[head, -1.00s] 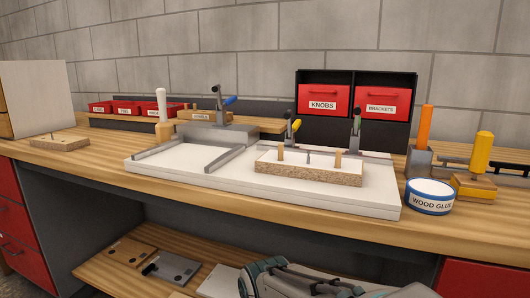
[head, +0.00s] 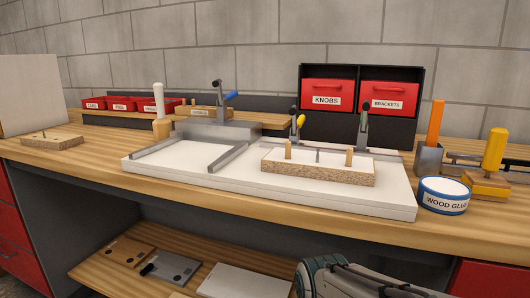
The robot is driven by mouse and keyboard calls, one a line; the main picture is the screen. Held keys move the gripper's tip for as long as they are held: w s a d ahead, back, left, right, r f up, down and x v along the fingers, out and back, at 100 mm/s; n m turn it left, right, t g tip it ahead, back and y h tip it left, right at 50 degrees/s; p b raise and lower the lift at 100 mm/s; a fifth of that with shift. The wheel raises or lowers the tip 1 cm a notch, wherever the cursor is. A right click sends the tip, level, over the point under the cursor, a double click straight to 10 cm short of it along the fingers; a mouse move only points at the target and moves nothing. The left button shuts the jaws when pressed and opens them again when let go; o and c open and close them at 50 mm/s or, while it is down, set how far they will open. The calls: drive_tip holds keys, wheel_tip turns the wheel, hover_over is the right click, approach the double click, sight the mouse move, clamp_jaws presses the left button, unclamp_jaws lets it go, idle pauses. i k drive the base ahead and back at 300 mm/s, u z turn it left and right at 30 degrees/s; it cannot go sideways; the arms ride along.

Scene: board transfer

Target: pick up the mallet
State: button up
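No tool carries a label naming it as the mallet. A white handle (head: 158,97) stands upright over a pale wooden block (head: 162,128) at the back left of the bench, behind the white board. A yellow handle (head: 495,148) stands upright over a wood-and-yellow block (head: 490,186) at the far right. Both look like possible mallets standing head down, and I cannot tell which one is meant. My gripper is not in view; only part of my arm shows at the bottom edge, below the bench top.
A white board (head: 240,187) with metal rails and clamps fills the bench middle, bearing a drilled panel (head: 318,174). A wood glue tub (head: 444,183) and grey holder with orange handle (head: 436,125) stand left of the yellow handle. Red bins (head: 333,94) stand behind.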

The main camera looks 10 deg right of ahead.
sight(161, 126)
drive_tip(key=u, duration=2.65)
drive_tip(key=i, duration=1.65)
drive_tip(key=z, duration=3.05)
